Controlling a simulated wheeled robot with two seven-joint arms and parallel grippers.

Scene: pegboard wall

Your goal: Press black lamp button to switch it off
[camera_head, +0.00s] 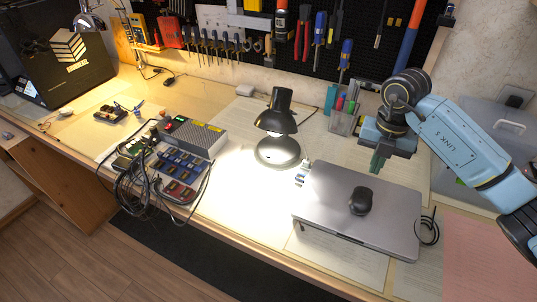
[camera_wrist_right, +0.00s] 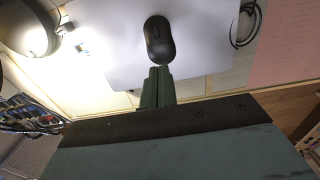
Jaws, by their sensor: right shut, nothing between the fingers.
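The black lamp (camera_head: 281,112) stands on the desk left of the laptop, with its round base (camera_head: 278,153). A bright pool of light lies on the desk around it, so it is lit. In the right wrist view part of the lamp (camera_wrist_right: 38,28) shows at the upper left. I cannot make out its button. My right gripper (camera_head: 378,163) is shut and empty, pointing down above the laptop's far edge, to the right of the lamp and apart from it. Its green fingers (camera_wrist_right: 157,75) are together in the right wrist view. My left gripper is not in view.
A grey closed laptop (camera_head: 330,200) bears a black mouse (camera_head: 361,200). A pen holder (camera_head: 344,121) stands behind, near my right gripper. Boxes with tangled cables (camera_head: 145,178) lie left of the lamp. Tools hang on the pegboard (camera_head: 262,30). Desk in front of the lamp is clear.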

